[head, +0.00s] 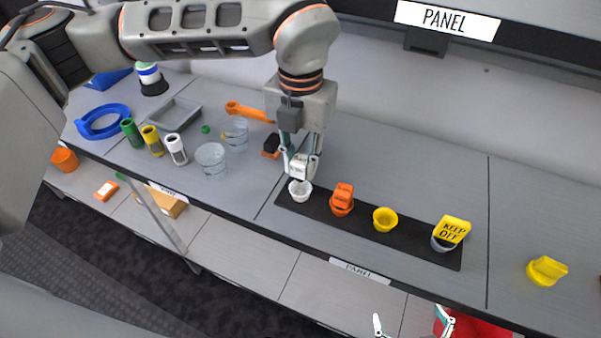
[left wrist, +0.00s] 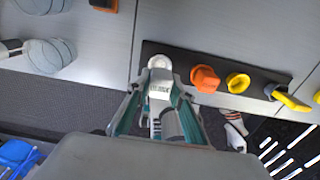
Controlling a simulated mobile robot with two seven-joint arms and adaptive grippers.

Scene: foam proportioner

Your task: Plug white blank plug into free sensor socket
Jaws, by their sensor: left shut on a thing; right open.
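The white blank plug (head: 298,168) is between the fingers of my left gripper (head: 301,164), which is shut on it. It also shows in the left wrist view (left wrist: 160,90), with small dark lettering. A white round socket (head: 300,190) sits at the left end of the black strip, directly below the plug. It shows just beyond the plug in the left wrist view (left wrist: 160,62). The plug's lower end is at or just above the socket's rim; I cannot tell whether they touch. My right gripper (head: 412,325) is open and empty at the bottom edge of the head view.
On the black strip (head: 408,242) are an orange socket with an orange plug (head: 342,199), an open yellow socket (head: 385,219) and a grey socket under a yellow KEEP OFF tag (head: 452,229). Clear beakers (head: 211,159), a grey tray (head: 174,115) and coloured tubes stand left.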

